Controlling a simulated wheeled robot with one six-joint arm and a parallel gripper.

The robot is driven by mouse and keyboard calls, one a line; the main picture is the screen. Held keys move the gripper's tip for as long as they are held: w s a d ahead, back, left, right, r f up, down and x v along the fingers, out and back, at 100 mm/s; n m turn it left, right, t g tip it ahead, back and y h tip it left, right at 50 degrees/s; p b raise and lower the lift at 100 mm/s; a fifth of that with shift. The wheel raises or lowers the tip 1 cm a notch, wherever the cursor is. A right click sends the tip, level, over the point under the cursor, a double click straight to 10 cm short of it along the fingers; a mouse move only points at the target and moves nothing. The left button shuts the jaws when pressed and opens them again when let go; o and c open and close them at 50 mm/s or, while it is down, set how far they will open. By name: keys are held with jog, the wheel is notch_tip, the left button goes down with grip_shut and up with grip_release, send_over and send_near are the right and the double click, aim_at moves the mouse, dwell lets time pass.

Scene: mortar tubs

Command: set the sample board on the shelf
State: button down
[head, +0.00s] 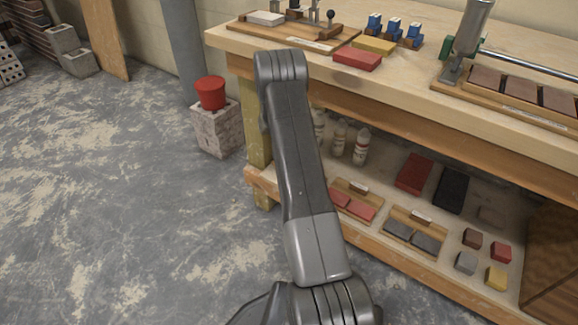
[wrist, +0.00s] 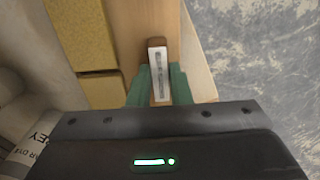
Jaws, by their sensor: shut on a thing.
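In the wrist view my gripper (wrist: 160,86) has its green fingers shut on the brown, white-labelled handle (wrist: 158,72) of the sample board (wrist: 145,18). The board is wood with yellow tiles (wrist: 84,32) on its left side. The head view hides the gripper and this board behind my arm. The shelf (head: 392,252) is the lower level of the workbench. A board with red tiles (head: 352,203) and a board with grey tiles (head: 413,236) sit on it. In the wrist view a pale edge runs beside the held board, with floor beyond. I cannot tell whether the board touches the shelf.
Bottles (head: 360,147) stand at the shelf's left end; one labelled bottle (wrist: 28,135) is close in the wrist view. Red brick (head: 414,174), black brick (head: 451,190) and several small blocks (head: 466,262) occupy the shelf. The bench top (head: 400,85) overhangs it.

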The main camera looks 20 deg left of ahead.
jog(key=shift+f+b, duration=0.45)
jog(key=shift+f, duration=0.15)
jog(key=c, duration=1.3)
grip_release()
jog(key=shift+o, duration=0.2)
notch_tip(320, 180, up, 8)
jog(key=p, duration=0.2)
jog(key=shift+f+p, duration=0.2)
jog(key=shift+p, duration=0.15)
jog(key=shift+f, duration=0.1)
notch_tip(320, 180, down, 8)
jog(key=b, duration=0.3)
jog(key=shift+r, duration=0.2)
jog(key=shift+r+p, duration=0.5)
jog(key=shift+r, duration=0.15)
